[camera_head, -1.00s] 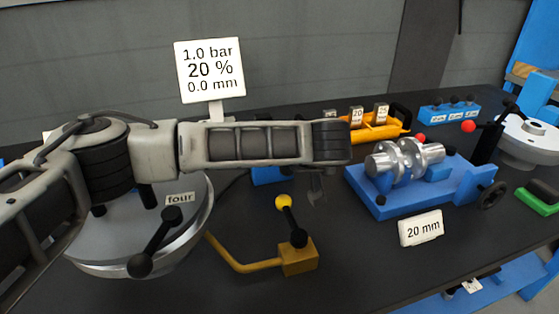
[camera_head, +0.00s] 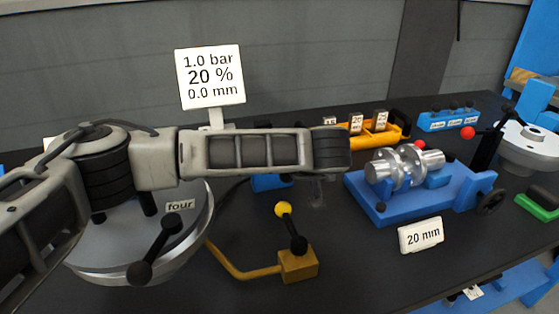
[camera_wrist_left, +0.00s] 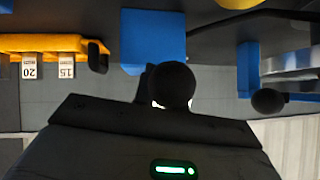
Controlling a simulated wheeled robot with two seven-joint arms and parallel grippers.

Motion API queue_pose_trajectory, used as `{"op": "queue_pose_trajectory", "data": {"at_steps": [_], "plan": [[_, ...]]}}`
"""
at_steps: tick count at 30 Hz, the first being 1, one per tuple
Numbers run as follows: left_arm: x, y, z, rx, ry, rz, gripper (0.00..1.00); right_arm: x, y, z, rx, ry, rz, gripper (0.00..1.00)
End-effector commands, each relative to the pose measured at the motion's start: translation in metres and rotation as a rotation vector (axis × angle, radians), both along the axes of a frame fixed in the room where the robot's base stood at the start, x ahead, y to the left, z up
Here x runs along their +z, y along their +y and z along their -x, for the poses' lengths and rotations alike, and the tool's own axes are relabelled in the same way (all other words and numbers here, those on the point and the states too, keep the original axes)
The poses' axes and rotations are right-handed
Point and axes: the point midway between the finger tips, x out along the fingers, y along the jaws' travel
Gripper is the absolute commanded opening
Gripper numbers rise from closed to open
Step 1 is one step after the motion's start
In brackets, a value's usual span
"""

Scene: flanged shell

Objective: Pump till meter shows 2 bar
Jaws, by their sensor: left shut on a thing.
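The meter sign (camera_head: 210,77) stands behind my left arm in the head view and reads 1.0 bar, 20 % and 0.0 mm. My left gripper (camera_wrist_left: 172,104) shows in the left wrist view, shut on a black ball knob (camera_wrist_left: 171,84). What the knob is fixed to is mostly hidden. A blue block (camera_wrist_left: 152,40) stands just beyond the knob; a blue block (camera_head: 270,182) also shows partly under my forearm in the head view. In the head view my left fingers are faint below the arm's end. My right gripper is in neither view.
A brass block (camera_head: 298,264) with a yellow-knobbed lever (camera_head: 283,209) and pipe stands in front of my arm. A round flanged shell (camera_head: 150,240) is at left. A blue fixture (camera_head: 430,195) with a metal shaft stands at right, behind a 20 mm label (camera_head: 421,234).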

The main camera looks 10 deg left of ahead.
Motion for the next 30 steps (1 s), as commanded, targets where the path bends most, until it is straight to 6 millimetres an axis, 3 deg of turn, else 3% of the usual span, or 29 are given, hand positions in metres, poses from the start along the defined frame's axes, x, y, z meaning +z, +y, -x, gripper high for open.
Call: {"op": "queue_pose_trajectory", "data": {"at_steps": [1, 5, 6, 8, 17, 30], "plan": [[-0.012, 0.0, 0.004, 0.0, 0.024, 0.0, 0.0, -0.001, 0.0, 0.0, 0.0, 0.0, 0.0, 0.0], [-0.012, 0.0, 0.004, 0.0, 0.024, 0.0, 0.0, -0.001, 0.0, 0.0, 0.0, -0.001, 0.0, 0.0], [-0.012, 0.0, 0.004, 0.0, 0.024, 0.0, 0.18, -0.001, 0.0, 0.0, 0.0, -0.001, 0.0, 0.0], [-0.012, 0.0, 0.004, 0.001, 0.025, 0.0, 0.34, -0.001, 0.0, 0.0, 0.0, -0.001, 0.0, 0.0], [-0.01, -0.001, 0.004, -0.001, 0.023, 0.002, 0.34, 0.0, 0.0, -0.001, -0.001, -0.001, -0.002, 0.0], [0.015, -0.015, 0.022, -0.009, 0.016, 0.005, 0.34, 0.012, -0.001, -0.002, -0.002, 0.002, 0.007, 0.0]]}}
